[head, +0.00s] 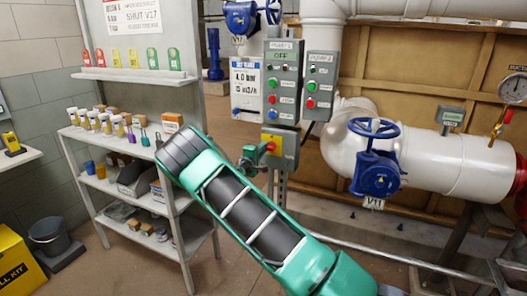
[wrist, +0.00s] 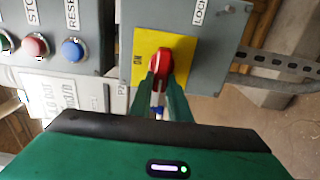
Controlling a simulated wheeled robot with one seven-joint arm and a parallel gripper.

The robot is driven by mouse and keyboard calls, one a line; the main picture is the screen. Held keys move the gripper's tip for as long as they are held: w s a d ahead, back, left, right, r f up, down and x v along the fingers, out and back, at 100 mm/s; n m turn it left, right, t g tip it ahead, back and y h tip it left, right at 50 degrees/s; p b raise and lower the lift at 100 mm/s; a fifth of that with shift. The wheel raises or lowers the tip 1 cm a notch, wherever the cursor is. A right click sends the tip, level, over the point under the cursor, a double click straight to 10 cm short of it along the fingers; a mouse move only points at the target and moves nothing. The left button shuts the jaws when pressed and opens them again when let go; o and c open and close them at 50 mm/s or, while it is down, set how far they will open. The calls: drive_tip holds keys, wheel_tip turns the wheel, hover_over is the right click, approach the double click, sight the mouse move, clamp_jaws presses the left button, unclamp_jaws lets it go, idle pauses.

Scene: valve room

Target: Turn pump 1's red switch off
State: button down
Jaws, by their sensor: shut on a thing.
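The red switch (head: 270,147) is a rotary handle on a yellow plate (head: 289,152), on a grey box below the pump 1 control box (head: 282,80). In the wrist view the red handle (wrist: 161,60) points up and down in the picture, leaning slightly, on its yellow plate (wrist: 142,46). My green gripper (head: 256,156) reaches it from the lower left in the head view. In the wrist view my gripper's fingers (wrist: 160,80) are shut on the handle's lower part, one on each side. The fingers hide part of the handle and plate.
The pump 2 box (head: 320,85) stands right of the pump 1 box. A blue valve wheel (head: 374,128) on a white pipe (head: 430,165) is farther right. A grey shelf (head: 140,190) with bottles and boxes stands left. A low rail runs at lower right.

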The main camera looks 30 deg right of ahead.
drive_tip(key=shift+w+a+f, duration=0.15)
drive_tip(key=shift+a+f, duration=0.15)
drive_tip(key=shift+a, duration=0.1)
drive_tip(key=c, duration=1.7)
unclamp_jaws()
drive_tip(key=shift+o, duration=0.2)
drive_tip(key=shift+d+r, duration=0.15)
drive_tip(key=shift+d, duration=0.05)
drive_tip(key=v, duration=1.1)
drive_tip(key=s+d+m+g+y, duration=0.1)
drive_tip(key=s+d+m+g, duration=0.5)
drive_tip(key=s+d, duration=0.45)
drive_tip(key=s+d+m+g+y, duration=0.4)
drive_tip(key=s, duration=1)
drive_tip(key=s+a+r+m+y, duration=0.1)
drive_tip(key=s+a+r+y, duration=0.1)
drive_tip(key=s, duration=0.8)
drive_tip(key=s+a+r+m+y, duration=0.1)
drive_tip(key=s+a+r+y, duration=0.1)
drive_tip(key=s+a+y, duration=0.2)
drive_tip(key=s+a+r+m+g+y, duration=0.1)
drive_tip(key=s+a, duration=0.7)
drive_tip(key=s, duration=0.8)
drive_tip(key=shift+a+r+m+y, duration=0.25)
drive_tip(key=shift+r+m+y, duration=0.3)
drive_tip(key=shift+y, duration=0.65)
